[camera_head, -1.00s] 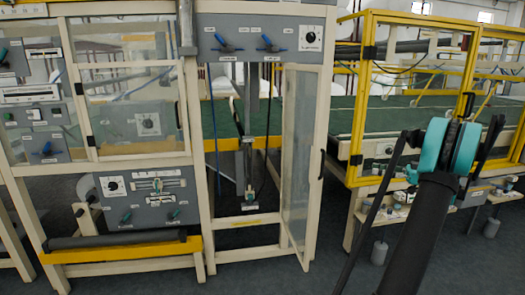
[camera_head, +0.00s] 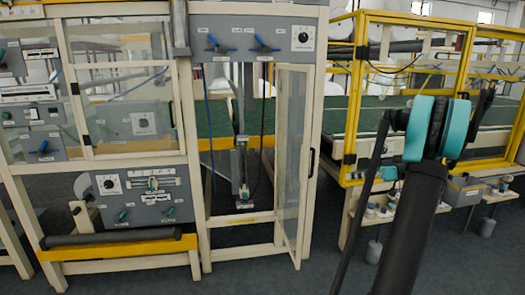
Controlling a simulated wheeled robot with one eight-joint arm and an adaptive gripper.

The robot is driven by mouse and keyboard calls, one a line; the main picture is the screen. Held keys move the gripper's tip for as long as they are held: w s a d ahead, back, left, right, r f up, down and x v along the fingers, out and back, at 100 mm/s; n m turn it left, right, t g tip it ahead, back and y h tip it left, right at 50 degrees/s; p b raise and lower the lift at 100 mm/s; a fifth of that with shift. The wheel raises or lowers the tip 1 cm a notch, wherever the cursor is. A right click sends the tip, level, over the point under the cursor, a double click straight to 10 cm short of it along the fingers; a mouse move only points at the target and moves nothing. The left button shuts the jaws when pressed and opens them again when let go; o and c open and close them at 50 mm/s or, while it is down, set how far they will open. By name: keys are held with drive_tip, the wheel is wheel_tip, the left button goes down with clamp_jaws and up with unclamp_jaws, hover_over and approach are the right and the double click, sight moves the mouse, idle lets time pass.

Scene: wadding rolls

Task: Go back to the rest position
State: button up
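My arm, with dark links and teal joint covers, rises at the right of the head view. Its end is not clearly visible, and I cannot make out the gripper's fingers. No held object shows. The arm stands in front of the yellow-framed machine (camera_head: 352,95) and apart from the cream-framed machine (camera_head: 197,215) at the centre and left.
A clear door (camera_head: 291,150) on the cream frame stands open towards me. Blue-handled valves (camera_head: 265,45) sit on the grey panel above it. A dark roller (camera_head: 110,239) lies at the lower left. The grey floor (camera_head: 225,285) in front is clear.

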drive_tip(key=s+a+f+m+g+h, duration=0.1)
drive_tip(key=s+a+f+m+h, duration=0.25)
drive_tip(key=s+a, duration=0.35)
drive_tip(key=s+a+f+m+g+h, duration=0.25)
drive_tip(key=s+a+f, duration=0.25)
drive_tip(key=a, duration=0.5)
drive_tip(key=s+f+m+t+h, duration=0.1)
drive_tip(key=s+f+h, duration=0.3)
drive_tip(key=s, duration=0.5)
drive_tip(key=s+f+m+t+h, duration=0.1)
drive_tip(key=s+f+h, duration=0.3)
drive_tip(key=s, duration=0.6)
drive_tip(key=shift+d+f+m, duration=0.2)
drive_tip(key=shift+f+m, duration=0.7)
drive_tip(key=shift+f, duration=0.05)
